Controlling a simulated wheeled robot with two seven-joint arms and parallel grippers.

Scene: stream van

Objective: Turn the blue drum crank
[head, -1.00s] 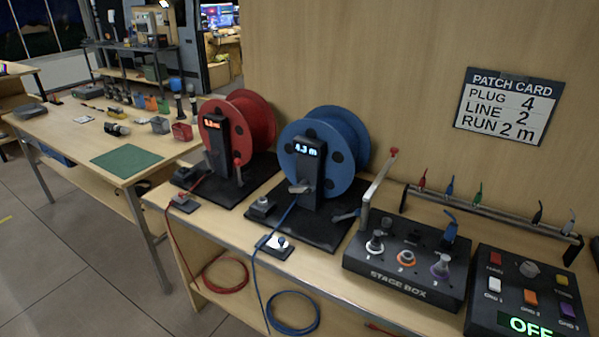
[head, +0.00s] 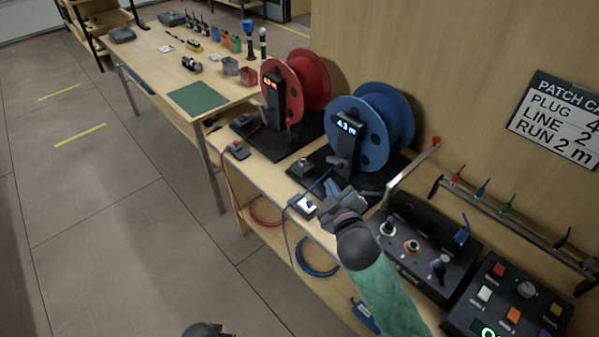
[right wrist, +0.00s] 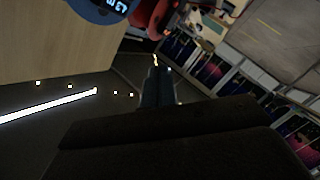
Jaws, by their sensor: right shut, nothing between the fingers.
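The blue drum (head: 385,112) stands on a black base at the wall end of the bench; its dark post (head: 347,140) shows 4.3 m. A grey crank-like lever (head: 341,161) sits low on the post, partly hard to make out. My right gripper (head: 338,197) is shut and empty, in front of the drum base, and hides part of it. I cannot tell whether it touches anything. In the right wrist view its fingers (right wrist: 157,88) are together, with the blue drum (right wrist: 100,8) at the top edge. A dark part of mine, possibly the left gripper (head: 205,330), shows at the bottom edge.
The red drum (head: 305,80) stands left of the blue one. The stage box (head: 425,240) and a silver bar with a red knob (head: 435,142) are to the right. A blue cable (head: 287,240) hangs over the front edge. The floor at left is clear.

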